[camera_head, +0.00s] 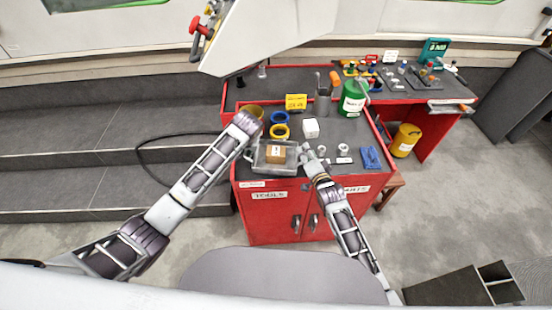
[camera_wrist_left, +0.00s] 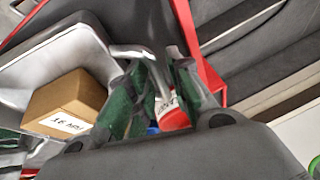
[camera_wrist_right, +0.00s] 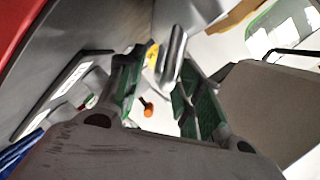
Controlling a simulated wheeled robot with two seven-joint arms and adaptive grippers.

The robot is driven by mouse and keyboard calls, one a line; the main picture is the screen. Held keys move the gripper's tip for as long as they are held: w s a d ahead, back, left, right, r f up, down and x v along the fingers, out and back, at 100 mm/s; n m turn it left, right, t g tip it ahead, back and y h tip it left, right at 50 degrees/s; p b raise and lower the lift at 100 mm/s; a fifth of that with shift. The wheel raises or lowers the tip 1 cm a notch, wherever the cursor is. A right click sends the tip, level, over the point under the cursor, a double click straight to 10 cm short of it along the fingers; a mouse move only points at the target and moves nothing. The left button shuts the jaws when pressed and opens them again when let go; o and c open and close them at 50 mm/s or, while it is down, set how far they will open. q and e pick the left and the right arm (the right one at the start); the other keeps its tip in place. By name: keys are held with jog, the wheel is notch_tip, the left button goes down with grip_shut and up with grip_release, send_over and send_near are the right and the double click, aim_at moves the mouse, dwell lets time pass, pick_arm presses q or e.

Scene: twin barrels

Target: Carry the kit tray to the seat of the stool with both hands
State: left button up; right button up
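The kit tray (camera_head: 258,166) is a grey tray on the red tool cabinet's top, near its front edge, with a brown cardboard box (camera_head: 276,153) inside. My left gripper (camera_head: 250,140) is at the tray's left end. In the left wrist view its green-padded fingers (camera_wrist_left: 168,85) are apart, with the grey tray handle (camera_wrist_left: 135,52) at the gap. My right gripper (camera_head: 308,158) is at the tray's right end. In the right wrist view its fingers (camera_wrist_right: 163,80) are apart, with the other handle (camera_wrist_right: 173,52) at the gap. A brown wooden piece (camera_head: 391,185), possibly the stool, is partly hidden right of the cabinet.
On the cabinet (camera_head: 268,212) are blue (camera_head: 279,117) and yellow (camera_head: 279,131) rings, a white box (camera_head: 311,128), a green can (camera_head: 353,98) and a blue item (camera_head: 371,158). A yellow bin (camera_head: 404,140) stands behind right.

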pick_arm(q)
jog(key=shift+w+a+f, duration=0.1)
jog(key=shift+w+f, duration=0.05)
jog(key=shift+f, duration=0.3)
pick_arm(e)
jog(key=shift+w+a+f, duration=0.1)
jog(key=shift+w+a, duration=0.05)
jog(key=shift+w, duration=0.25)
pick_arm(q)
jog(key=c, duration=0.4)
pick_arm(e)
jog(key=c, duration=0.4)
pick_arm(q)
grip_shut()
pick_arm(e)
grip_shut()
pick_arm(q)
jog(key=shift+r, duration=0.1)
